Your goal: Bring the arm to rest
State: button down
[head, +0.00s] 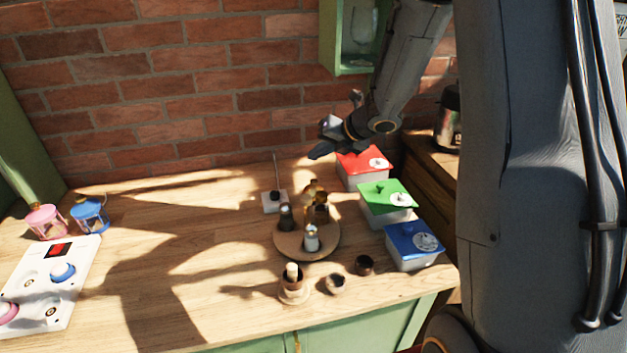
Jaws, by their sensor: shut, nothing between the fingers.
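My gripper (321,149) hangs in the air over the back right of the wooden table (180,240), pointing left in the head view. Its fingers look closed and hold nothing. It is above and left of the box with the red lid (362,160), and I see no contact with anything. My arm runs from the gripper up to the top right of the picture, and a large grey part of my own body hides the right side.
Boxes with green (384,196) and blue lids (410,238) line the right edge. A round wooden tray (284,247) holds small bottles. Small cups (335,284) stand in front. Lanterns (88,215) and a white panel (70,290) are left. A green cabinet (328,45) is on the brick wall.

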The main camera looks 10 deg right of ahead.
jog(key=s+d+m+h+b, duration=0.1)
jog(key=s+d+m+h, duration=0.15)
jog(key=s+m, duration=0.45)
jog(key=s+d+m+h+b, duration=0.1)
jog(key=s+d+m+h, duration=0.15)
jog(key=m, duration=0.95)
jog(key=s+a+f+m+g, duration=0.1)
jog(key=s+a+m+g, duration=0.1)
jog(key=s+m, duration=0.5)
jog(key=s+a+f+m+g, duration=0.1)
jog(key=s+a+m+g, duration=0.2)
jog(key=s+m, duration=0.5)
jog(key=s+g, duration=0.1)
jog(key=s, duration=0.3)
jog(key=shift+s+a+f, duration=0.15)
jog(key=shift+a+f, duration=0.1)
jog(key=shift+a, duration=0.05)
